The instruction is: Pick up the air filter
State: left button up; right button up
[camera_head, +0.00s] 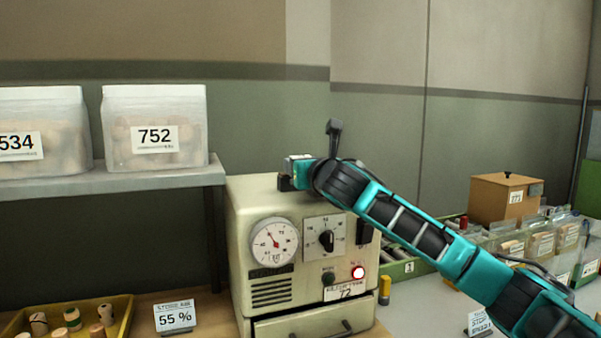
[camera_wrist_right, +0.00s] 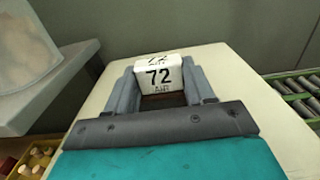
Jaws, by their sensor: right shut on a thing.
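A small block (camera_wrist_right: 160,77) with a white label reading 72 sits between the two grey fingers of my right gripper (camera_wrist_right: 160,85) in the right wrist view. A dark brown part shows below the label. I take this block to be the air filter; its lower part is hidden by the gripper. My right gripper (camera_head: 285,183) is shut on it, at the top of the cream machine (camera_head: 250,199) in the head view. I cannot tell whether the block touches the machine top. My left gripper is not in view.
A shelf (camera_head: 150,178) with bags of corks is at left, above a yellow tray (camera_head: 122,318). A brown box (camera_head: 507,198) stands at right behind bagged corks.

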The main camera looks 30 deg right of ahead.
jog(key=shift+c, duration=1.2)
jog(key=shift+r, duration=0.1)
notch_tip(320, 180, up, 20)
jog(key=p, duration=0.4)
